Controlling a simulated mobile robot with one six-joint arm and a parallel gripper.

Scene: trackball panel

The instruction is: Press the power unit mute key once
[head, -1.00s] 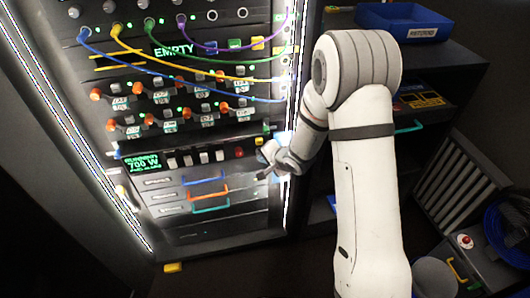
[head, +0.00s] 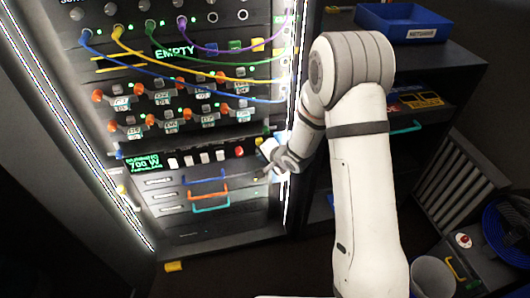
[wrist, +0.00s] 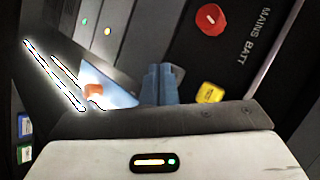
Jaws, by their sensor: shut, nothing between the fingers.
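The power unit is the rack row with a green display (head: 140,164) reading about 700 W; its top line is too small to read. Several white keys (head: 205,157) and a red knob (head: 239,151) sit to its right. The wrist view shows the red knob (wrist: 211,20) beside the words MAINS BATT, and a yellow key (wrist: 210,93) right of my fingers. No mute label is readable. My gripper (head: 262,178) is shut and empty, low at the rack's right edge. Its blue-grey fingers (wrist: 160,83) appear close to the panel; I cannot tell whether they touch it.
Drawers with blue, orange and teal handles (head: 209,192) lie below the power unit. Coloured cables (head: 190,72) hang across the upper rack. A pale card (wrist: 105,85) with an orange patch is left of my fingers. A shelf with a blue bin (head: 403,24) stands right.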

